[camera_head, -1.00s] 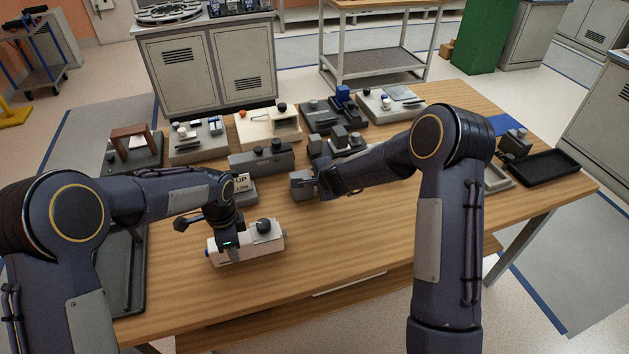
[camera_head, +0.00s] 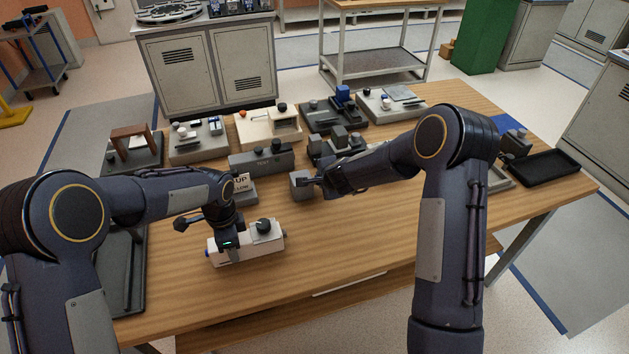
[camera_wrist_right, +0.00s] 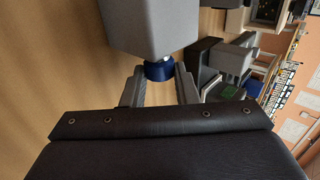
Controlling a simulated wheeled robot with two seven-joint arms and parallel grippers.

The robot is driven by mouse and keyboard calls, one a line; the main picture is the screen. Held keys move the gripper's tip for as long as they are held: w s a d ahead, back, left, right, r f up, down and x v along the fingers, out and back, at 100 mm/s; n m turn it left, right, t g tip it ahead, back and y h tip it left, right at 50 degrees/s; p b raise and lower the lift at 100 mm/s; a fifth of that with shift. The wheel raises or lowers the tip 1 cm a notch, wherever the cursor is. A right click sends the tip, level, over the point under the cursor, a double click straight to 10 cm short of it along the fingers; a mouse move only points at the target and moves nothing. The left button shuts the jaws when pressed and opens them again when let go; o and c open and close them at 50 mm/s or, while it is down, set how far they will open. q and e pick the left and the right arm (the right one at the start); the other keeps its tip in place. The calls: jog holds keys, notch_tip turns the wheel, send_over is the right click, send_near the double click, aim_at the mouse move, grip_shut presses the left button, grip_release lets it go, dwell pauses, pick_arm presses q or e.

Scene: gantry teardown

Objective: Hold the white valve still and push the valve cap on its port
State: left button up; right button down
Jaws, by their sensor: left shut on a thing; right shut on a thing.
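The white valve (camera_head: 260,245) is a pale block with a black knob on top and a blue bit at its left end. It lies on the wooden table near the front left. My left gripper (camera_head: 228,250) is shut on its left part from above and hides some of it. My right gripper (camera_head: 313,184) is shut on a dark blue neck (camera_wrist_right: 158,69) joined to a grey block (camera_wrist_right: 155,25). The grey block (camera_head: 300,185) also shows in the head view, behind and right of the valve. I cannot tell whether this is the valve cap.
Several fixtures stand along the back of the table, among them a dark grey block unit (camera_head: 262,159) and a cream fixture (camera_head: 268,128). A black tray (camera_head: 543,167) lies at the far right. The table (camera_head: 355,235) is bare right of the valve.

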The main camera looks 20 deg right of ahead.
jog(key=shift+d, duration=2.55)
jog(key=shift+a, duration=0.1)
